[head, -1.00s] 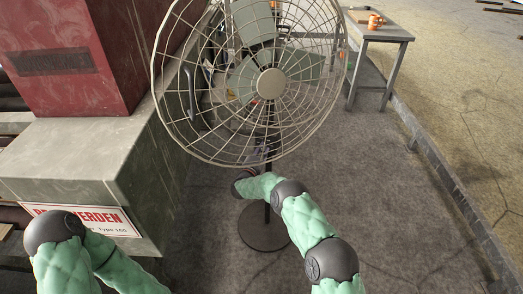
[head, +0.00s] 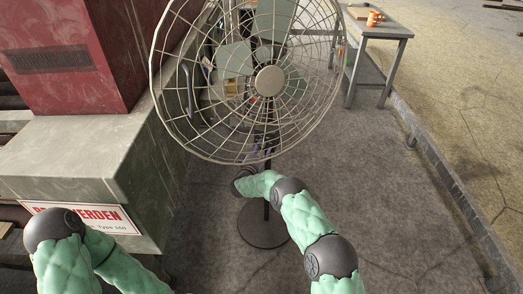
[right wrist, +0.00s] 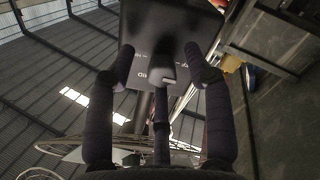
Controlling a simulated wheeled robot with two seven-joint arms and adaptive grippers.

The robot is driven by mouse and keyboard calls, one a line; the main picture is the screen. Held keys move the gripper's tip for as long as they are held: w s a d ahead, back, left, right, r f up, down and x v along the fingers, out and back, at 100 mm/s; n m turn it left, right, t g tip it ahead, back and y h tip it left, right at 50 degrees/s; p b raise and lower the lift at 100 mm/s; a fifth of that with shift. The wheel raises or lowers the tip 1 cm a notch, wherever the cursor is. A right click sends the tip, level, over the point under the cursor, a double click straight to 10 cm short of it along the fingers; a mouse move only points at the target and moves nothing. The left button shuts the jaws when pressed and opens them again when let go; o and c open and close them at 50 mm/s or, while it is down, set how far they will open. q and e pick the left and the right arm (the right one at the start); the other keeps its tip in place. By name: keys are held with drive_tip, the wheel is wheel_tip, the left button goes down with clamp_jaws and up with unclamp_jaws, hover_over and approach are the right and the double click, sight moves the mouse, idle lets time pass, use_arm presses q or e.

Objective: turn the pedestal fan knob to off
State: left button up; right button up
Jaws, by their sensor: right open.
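The pedestal fan (head: 270,80) stands in the middle of the head view, its wire cage facing me and its round base on the floor. In the right wrist view its dark control box (right wrist: 165,25) carries small white markings and a knob (right wrist: 166,72) on its face. My right gripper (right wrist: 160,62) is open, with its dark fingers spread on both sides of the knob and a third finger below. Whether any finger touches the knob I cannot tell.
A grey plinth (head: 60,160) with a red housing (head: 85,60) and a warning sign stands at the left. A grey table (head: 380,30) with an orange mug (head: 375,18) is at the back right. The floor right of the fan is clear up to a low kerb.

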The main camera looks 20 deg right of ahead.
drive_tip(key=v, duration=1.2)
drive_tip(key=w+d+m+p, duration=0.3)
drive_tip(key=w+d+m, duration=0.3)
drive_tip(key=w, duration=0.4)
drive_tip(key=shift+d+r+m, duration=0.15)
drive_tip(key=shift+d+m, duration=0.25)
drive_tip(key=shift+d, duration=0.1)
